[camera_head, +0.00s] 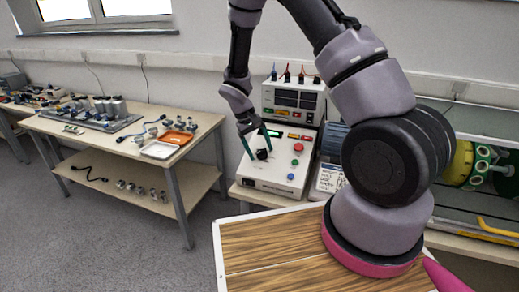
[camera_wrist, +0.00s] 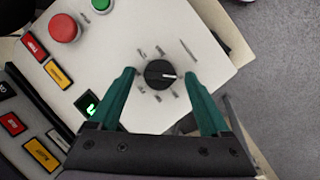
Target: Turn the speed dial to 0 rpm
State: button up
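The speed dial (camera_wrist: 160,75) is a black round knob with a white pointer line, on the white top panel of a control box (camera_head: 270,180). In the wrist view its pointer faces right, and small printed marks surround it; their text is too small to read. The dial also shows in the head view (camera_head: 262,154). My gripper (camera_wrist: 160,82) has two green fingers, spread apart on either side of the dial, with gaps between them and the knob. It also shows in the head view (camera_head: 256,154), reaching down to the panel.
A red button (camera_wrist: 64,28), a green button (camera_wrist: 101,5) and a lit green switch (camera_wrist: 87,104) share the panel. A white instrument with displays (camera_head: 293,101) stands behind the box. A bench with parts (camera_head: 110,125) is at the left.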

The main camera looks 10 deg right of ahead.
jog(key=v, duration=1)
jog(key=shift+r, duration=0.4)
jog(key=shift+a, duration=0.1)
notch_tip(320, 180, up, 10)
jog(key=m+t+y, duration=0.1)
jog(key=m+y, duration=0.1)
send_over(260, 157)
jog(key=s+d+r+m+t+y, duration=0.1)
jog(key=s+d+r, duration=0.15)
jog(key=r, duration=0.25)
jog(key=s+d+r+t+y, duration=0.1)
jog(key=s+r, duration=0.2)
jog(key=r, duration=0.2)
jog(key=s+d+r+m+t+y, duration=0.1)
jog(key=s+r+t, duration=0.1)
jog(key=s+r, duration=0.2)
jog(key=s+d+r+m+t, duration=0.1)
jog(key=s+r, duration=0.4)
jog(key=s, duration=0.5)
jog(key=shift+s+d+r+m+t+y, duration=0.35)
jog(key=shift+d+t, duration=0.2)
jog(key=shift+t, duration=0.45)
